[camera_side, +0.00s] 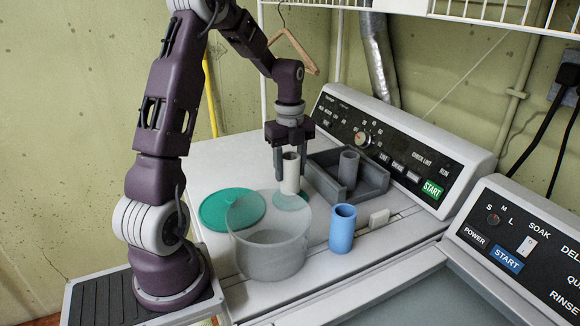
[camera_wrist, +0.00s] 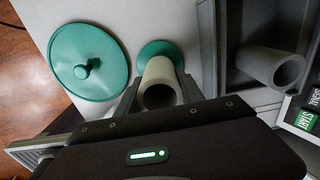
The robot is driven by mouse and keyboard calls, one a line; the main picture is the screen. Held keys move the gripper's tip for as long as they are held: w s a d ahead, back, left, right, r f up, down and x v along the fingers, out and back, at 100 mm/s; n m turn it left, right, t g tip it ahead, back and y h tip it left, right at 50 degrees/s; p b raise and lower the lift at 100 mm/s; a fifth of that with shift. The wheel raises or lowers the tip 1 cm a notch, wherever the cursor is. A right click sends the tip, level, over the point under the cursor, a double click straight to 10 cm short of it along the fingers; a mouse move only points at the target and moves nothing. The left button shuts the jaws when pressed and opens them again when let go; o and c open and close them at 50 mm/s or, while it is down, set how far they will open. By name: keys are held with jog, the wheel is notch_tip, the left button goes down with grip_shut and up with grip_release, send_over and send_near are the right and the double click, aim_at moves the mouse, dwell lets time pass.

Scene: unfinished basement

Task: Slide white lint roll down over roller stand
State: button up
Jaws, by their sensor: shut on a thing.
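The white lint roll (camera_side: 290,176) is upright between the two fingers of my gripper (camera_side: 290,163), which is shut on it. In the wrist view the roll (camera_wrist: 158,80) shows its open upper end, with a dark inside. A round teal base (camera_side: 291,202), which looks like the roller stand, is below the roll; it also shows in the wrist view (camera_wrist: 162,50) behind the roll. No post of the stand is visible; the roll may hide it. I cannot tell whether the roll is around a post or touches the base.
A clear round container (camera_side: 270,250) stands in front of the teal base. A green knobbed lid (camera_wrist: 90,65) lies to the left. A grey tray (camera_side: 322,185) with a grey tube (camera_side: 348,168) is close on the right.

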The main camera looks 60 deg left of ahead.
jog(key=o, duration=1.4)
jog(key=shift+r, duration=0.15)
notch_tip(320, 180, up, 7)
jog(key=shift+d+f, duration=0.1)
jog(key=shift+d, duration=0.05)
jog(key=s+d+r+n+t, duration=0.1)
jog(key=s+d+r+n, duration=0.25)
jog(key=d, duration=0.25)
jog(key=s+d+r+n+t+y, duration=0.1)
jog(key=s+d+r+n, duration=0.1)
jog(key=d+n, duration=0.3)
jog(key=s+d+r+n+t, duration=0.1)
jog(key=s+d+r+n, duration=0.15)
jog(key=d, duration=0.45)
jog(key=s+d+n+t, duration=0.1)
jog(key=s+n, duration=0.1)
jog(key=s, duration=0.1)
jog(key=s+d+f+n, duration=0.1)
jog(key=s+d+n, duration=0.1)
jog(key=s, duration=0.1)
jog(key=s+d+n+t+h, duration=0.1)
jog(key=s+d+n, duration=0.1)
jog(key=s+n, duration=0.1)
jog(key=shift+s+d+f+t, duration=0.2)
jog(key=shift+f+t, duration=0.05)
jog(key=shift+t, duration=0.05)
